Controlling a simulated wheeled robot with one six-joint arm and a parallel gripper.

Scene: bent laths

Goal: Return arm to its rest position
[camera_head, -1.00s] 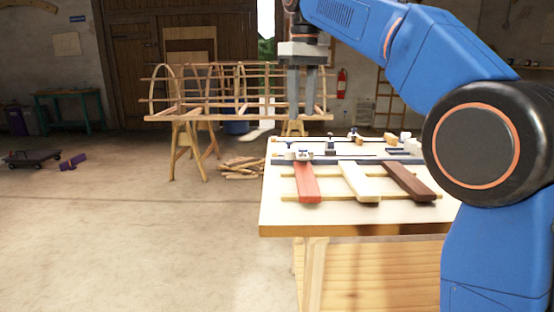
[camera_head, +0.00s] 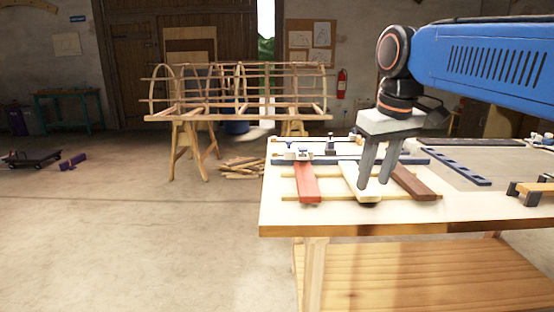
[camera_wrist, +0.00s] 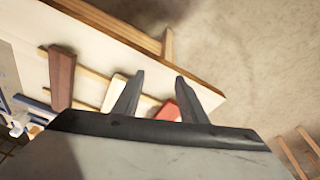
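My gripper (camera_head: 374,185) hangs pointing down above the workbench (camera_head: 276,213), in front of the white lath (camera_head: 352,175) in the head view. Its two fingers stand apart with nothing held between them; they also show apart in the wrist view (camera_wrist: 160,85). The red lath (camera_head: 306,184) lies to its left and the dark brown lath (camera_head: 414,183) to its right. The fingers hide part of the white lath. In the wrist view the brown lath (camera_wrist: 61,78) and part of the red lath (camera_wrist: 168,111) show.
A bending jig with a blue bar (camera_head: 458,166) and clamps (camera_head: 530,193) occupy the bench's right side. Behind stands a lath frame on trestles (camera_head: 240,117), with a wood pile (camera_head: 242,168) below. The floor to the left is mostly clear.

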